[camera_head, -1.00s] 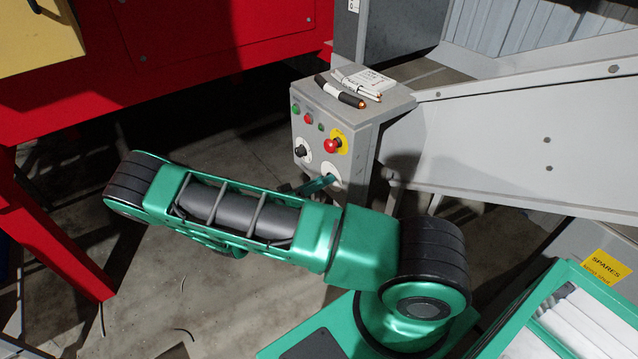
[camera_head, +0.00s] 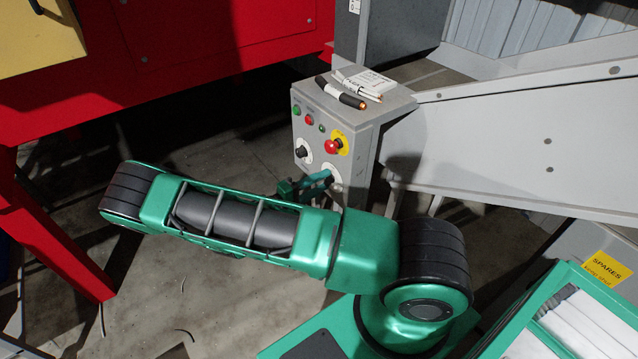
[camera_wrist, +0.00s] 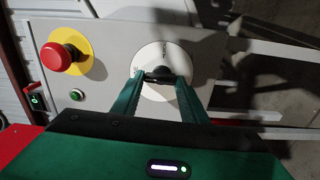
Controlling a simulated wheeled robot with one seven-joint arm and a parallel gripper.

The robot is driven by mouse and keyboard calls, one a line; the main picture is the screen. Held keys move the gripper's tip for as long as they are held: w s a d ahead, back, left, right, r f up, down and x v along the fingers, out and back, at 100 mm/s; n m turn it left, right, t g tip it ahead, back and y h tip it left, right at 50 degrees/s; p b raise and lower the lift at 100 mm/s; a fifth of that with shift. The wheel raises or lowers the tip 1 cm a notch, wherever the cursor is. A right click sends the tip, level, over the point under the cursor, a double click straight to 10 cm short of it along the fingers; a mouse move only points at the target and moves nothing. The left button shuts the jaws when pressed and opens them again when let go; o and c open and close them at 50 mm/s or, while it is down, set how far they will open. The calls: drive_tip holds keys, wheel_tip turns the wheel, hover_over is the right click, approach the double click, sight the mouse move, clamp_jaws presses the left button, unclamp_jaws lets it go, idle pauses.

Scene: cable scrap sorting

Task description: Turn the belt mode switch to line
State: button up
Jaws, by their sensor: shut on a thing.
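The control box (camera_head: 357,124) stands beyond my arm in the head view. Its lower right rotary switch has a round white dial plate (camera_wrist: 152,54), and its black knob (camera_wrist: 160,73) sits between my fingertips in the wrist view. My gripper (camera_wrist: 160,80) is shut on that knob; it also shows in the head view (camera_head: 326,179), at the box face. The marks on the dial are too small to read, so the switch position cannot be told. A second black knob (camera_head: 303,152) on a white dial is to the left.
A red mushroom button on a yellow plate (camera_wrist: 77,54) is close to the gripped knob. A green button (camera_wrist: 77,95) is nearby. A grey chute (camera_head: 500,150) is at the right.

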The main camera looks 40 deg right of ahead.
drive_tip(key=shift+w+f+n, duration=0.1)
drive_tip(key=shift+f+n, duration=0.05)
drive_tip(key=shift+n, duration=0.25)
drive_tip(key=o, duration=1)
drive_tip(key=shift+o, duration=0.2)
drive_tip(key=a, duration=1.1)
drive_tip(key=shift+s+d, duration=0.15)
drive_tip(key=shift+s, duration=0.05)
drive_tip(key=s+d+r+m+g+y, duration=0.3)
drive_tip(key=s+d+r+y, duration=0.25)
drive_tip(key=r, duration=0.25)
drive_tip(key=s+d+r+m+g+y, duration=0.3)
drive_tip(key=s+d+r+y, duration=0.2)
drive_tip(key=s+r+y, duration=0.3)
drive_tip(key=s+a+r+m+t+y, duration=0.1)
drive_tip(key=s+r+t+y, duration=0.3)
drive_tip(key=s+r, duration=0.7)
drive_tip(key=s+a+t, duration=0.1)
drive_tip(key=s, duration=0.3)
drive_tip(key=shift+s+r+y, duration=0.15)
drive_tip(key=shift+r+y, duration=0.05)
drive_tip(key=shift+y, duration=0.15)
